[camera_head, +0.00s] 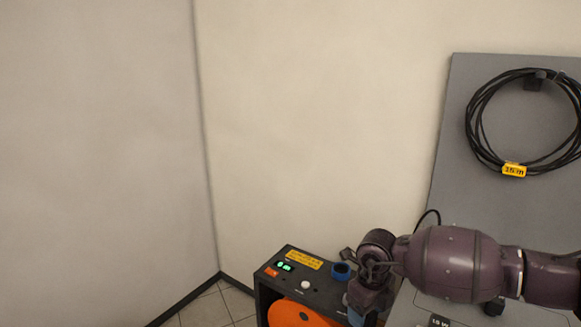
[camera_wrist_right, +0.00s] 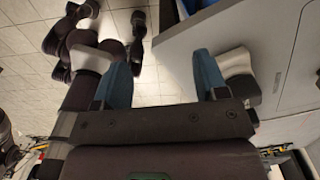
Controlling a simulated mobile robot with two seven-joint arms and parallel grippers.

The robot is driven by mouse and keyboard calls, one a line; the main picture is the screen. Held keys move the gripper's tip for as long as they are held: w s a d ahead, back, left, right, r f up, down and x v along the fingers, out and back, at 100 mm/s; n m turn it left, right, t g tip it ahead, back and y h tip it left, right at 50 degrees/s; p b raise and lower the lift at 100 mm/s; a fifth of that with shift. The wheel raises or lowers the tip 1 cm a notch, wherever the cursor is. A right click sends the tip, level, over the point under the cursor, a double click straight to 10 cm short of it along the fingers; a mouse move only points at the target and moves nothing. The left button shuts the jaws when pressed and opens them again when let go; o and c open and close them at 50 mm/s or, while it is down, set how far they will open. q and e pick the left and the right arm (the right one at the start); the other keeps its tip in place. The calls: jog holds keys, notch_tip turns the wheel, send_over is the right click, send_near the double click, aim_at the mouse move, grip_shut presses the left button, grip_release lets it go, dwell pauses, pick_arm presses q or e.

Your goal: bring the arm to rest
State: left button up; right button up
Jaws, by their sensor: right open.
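My right arm, with purple-brown links (camera_head: 447,265), reaches in from the right in the head view. Its gripper (camera_head: 357,308) points down at the near right edge of a dark equipment box (camera_head: 292,262), and its fingertips are largely cut off or hidden. In the right wrist view the gripper (camera_wrist_right: 164,78) shows two blue-grey fingers set well apart, with nothing between them but tiled floor. My left gripper does not show in the head view.
A grey panel (camera_head: 449,130) holds a coiled black cable (camera_head: 476,135) with a yellow tag. Bare walls (camera_head: 300,120) meet at left. Tiled floor (camera_wrist_right: 150,60) lies below.

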jog(key=s+a+f+m+g+y, duration=0.1)
jog(key=s+a+f+g+y, duration=0.25)
jog(key=s+a+y, duration=0.75)
jog(key=s+a+r+m+t+y, duration=0.3)
jog(key=a+r+m+t+y, duration=0.15)
jog(key=a+m+y, duration=0.3)
jog(key=w+d+f+m+t+h, duration=0.15)
jog(key=d+m+t+h, duration=0.25)
jog(key=d+m+t, duration=0.55)
jog(key=d+f+m+t+h, duration=0.35)
jog(key=m+t+h, duration=0.2)
jog(key=m, duration=0.65)
jog(key=s+d+f+m+g+h, duration=0.4)
jog(key=s+d+f+m+h, duration=0.5)
jog(key=d, duration=0.7)
jog(key=s+f+m, duration=0.2)
jog(key=s+f, duration=0.2)
jog(key=s, duration=0.1)
jog(key=shift+s+m, duration=0.15)
jog(key=shift+m, duration=0.25)
